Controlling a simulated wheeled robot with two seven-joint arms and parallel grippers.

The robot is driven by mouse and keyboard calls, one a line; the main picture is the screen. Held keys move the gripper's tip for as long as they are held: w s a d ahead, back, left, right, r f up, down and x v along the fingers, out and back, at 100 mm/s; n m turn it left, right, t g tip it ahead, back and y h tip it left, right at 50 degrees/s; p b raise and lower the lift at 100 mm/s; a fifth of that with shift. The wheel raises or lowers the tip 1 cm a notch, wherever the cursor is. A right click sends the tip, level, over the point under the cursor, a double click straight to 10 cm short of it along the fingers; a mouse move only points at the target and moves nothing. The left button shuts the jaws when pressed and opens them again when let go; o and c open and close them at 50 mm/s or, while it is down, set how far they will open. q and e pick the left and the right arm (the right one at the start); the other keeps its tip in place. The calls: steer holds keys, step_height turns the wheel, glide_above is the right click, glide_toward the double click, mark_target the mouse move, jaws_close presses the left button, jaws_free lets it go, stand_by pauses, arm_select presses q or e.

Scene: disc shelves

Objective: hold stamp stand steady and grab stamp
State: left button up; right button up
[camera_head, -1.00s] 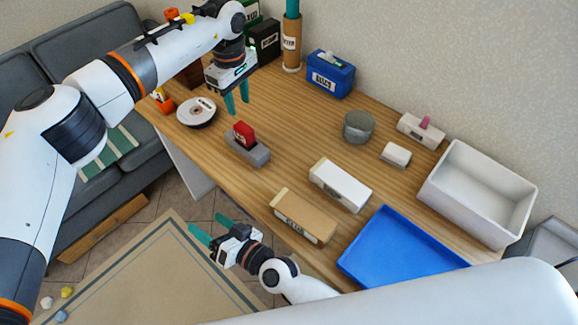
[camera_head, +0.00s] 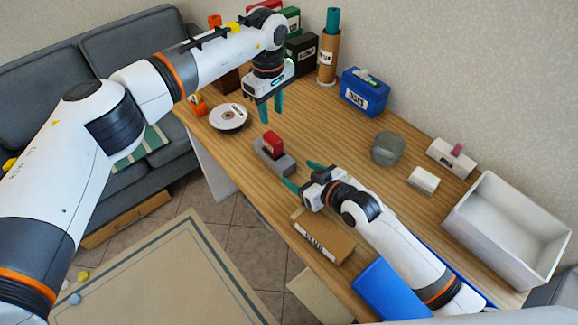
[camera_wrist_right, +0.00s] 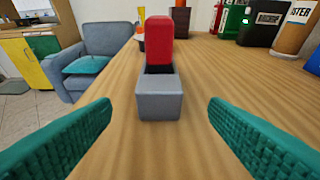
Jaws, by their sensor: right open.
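The grey stamp stand (camera_head: 279,163) is on the wooden table near its front edge, with the red stamp (camera_head: 273,143) upright in it. In the right wrist view the stand (camera_wrist_right: 158,97) is centred beyond the fingertips, with the red stamp (camera_wrist_right: 159,41) above it. My right gripper (camera_head: 302,175) is open and empty, low over the table just right of the stand, its teal fingers pointing at it without touching. My left gripper (camera_head: 271,109) is above and behind the stand, pointing down, its two teal fingers apart with nothing between them.
A disc spindle (camera_head: 228,117) stands left of the stand. A grey round container (camera_head: 387,148), a white bin (camera_head: 510,225) and a blue box (camera_head: 364,93) stand on the right and back.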

mark_target(290, 168)
steer(key=x, duration=0.7)
steer(key=shift+w+a, duration=0.15)
steer(key=shift+w, duration=0.05)
steer(key=c, duration=1.1)
steer(key=shift+o, duration=0.2)
